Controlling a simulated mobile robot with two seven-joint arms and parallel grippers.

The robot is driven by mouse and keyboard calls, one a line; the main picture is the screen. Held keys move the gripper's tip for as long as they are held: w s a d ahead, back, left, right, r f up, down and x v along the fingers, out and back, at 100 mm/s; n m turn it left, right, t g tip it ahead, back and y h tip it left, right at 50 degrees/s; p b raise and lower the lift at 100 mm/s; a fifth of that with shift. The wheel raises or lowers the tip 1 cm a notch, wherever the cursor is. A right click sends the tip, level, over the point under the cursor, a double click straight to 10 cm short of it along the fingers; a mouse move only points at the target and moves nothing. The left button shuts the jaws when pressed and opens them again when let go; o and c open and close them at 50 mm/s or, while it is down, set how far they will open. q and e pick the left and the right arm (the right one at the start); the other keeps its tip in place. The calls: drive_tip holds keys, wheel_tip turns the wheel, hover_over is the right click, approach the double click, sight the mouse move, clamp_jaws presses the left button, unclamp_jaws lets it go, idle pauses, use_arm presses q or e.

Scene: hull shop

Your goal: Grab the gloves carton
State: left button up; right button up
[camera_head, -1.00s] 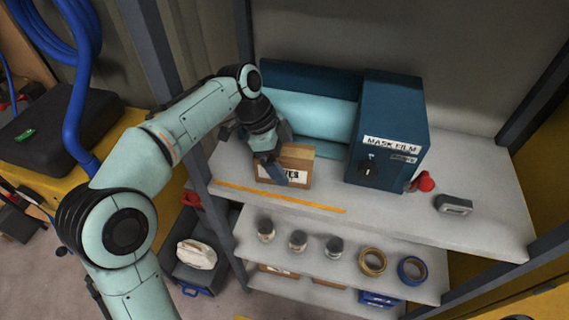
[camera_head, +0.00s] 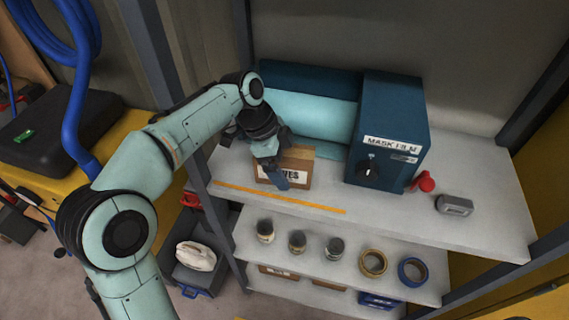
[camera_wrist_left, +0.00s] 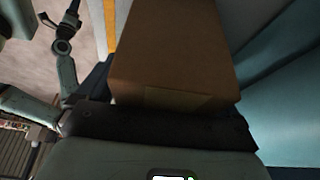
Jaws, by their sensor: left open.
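The gloves carton (camera_head: 299,165) is a small brown cardboard box with a white label on its front, partly read as "VES". It stands on the left part of the upper shelf, left of the mask film box. My left gripper (camera_head: 277,176) is open at the carton, with one finger in front of the label's left part. The rest of the gripper's reach around the carton is hidden. In the left wrist view the carton (camera_wrist_left: 175,50) fills the middle, close against the gripper.
The blue mask film box (camera_head: 392,130) stands just right of the carton, with a light blue film roll (camera_head: 312,115) behind. A red item (camera_head: 426,181) and a grey item (camera_head: 455,205) lie farther right. An orange strip (camera_head: 280,197) runs along the shelf front.

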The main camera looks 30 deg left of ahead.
use_arm(q)
drive_tip(key=c, duration=1.2)
drive_tip(key=shift+c, duration=0.2)
drive_tip(key=shift+r, duration=0.1)
